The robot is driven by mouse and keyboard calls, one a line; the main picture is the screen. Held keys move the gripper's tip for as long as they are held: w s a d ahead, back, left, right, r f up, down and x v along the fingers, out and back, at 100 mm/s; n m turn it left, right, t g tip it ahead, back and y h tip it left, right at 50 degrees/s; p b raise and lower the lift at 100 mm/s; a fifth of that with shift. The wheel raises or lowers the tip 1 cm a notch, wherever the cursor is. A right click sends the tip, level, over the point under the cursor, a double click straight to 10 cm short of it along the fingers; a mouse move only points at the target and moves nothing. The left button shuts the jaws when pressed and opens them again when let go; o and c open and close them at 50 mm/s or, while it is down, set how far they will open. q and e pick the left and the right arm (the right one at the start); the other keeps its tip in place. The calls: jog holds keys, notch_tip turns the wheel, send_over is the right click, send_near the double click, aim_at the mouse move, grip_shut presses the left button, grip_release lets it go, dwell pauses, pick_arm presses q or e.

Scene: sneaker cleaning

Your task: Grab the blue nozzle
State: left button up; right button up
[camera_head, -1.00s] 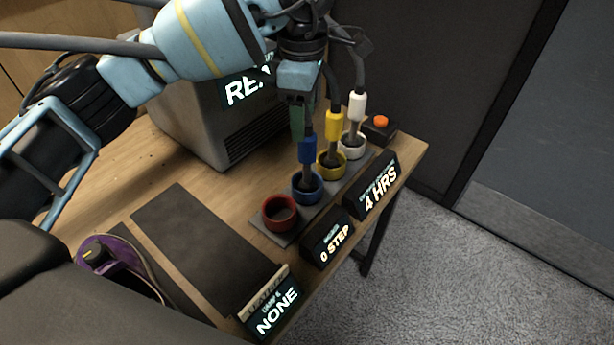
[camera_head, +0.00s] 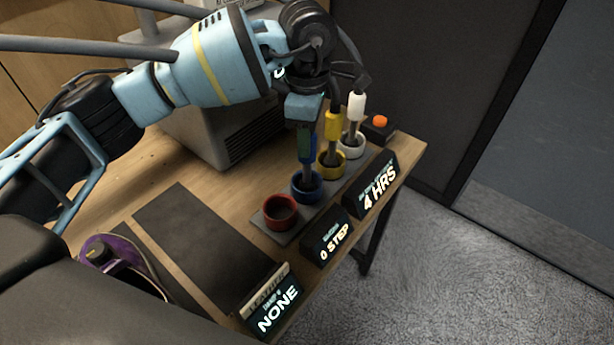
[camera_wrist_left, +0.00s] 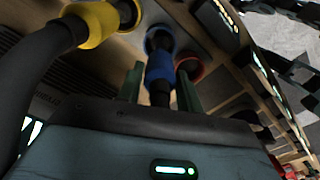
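The blue nozzle (camera_head: 308,159) stands upright in the blue cup (camera_head: 305,190), partly hidden by my left gripper (camera_head: 306,148). In the left wrist view the blue nozzle (camera_wrist_left: 160,68) shows between the two green fingers of my left gripper (camera_wrist_left: 160,71). The fingers stand apart, one on each side of it, with narrow gaps, so the gripper looks open. My right gripper cannot be made out in these views.
The yellow nozzle (camera_head: 333,125) and white nozzle (camera_head: 355,106) stand close behind in their cups, with dark hoses. An empty red cup (camera_head: 280,212) is in front. Display blocks (camera_head: 333,240) line the table edge. A purple sneaker (camera_head: 108,262) lies at the left.

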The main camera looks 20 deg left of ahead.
pick_arm(q)
grip_shut()
jog(key=shift+r, duration=0.15)
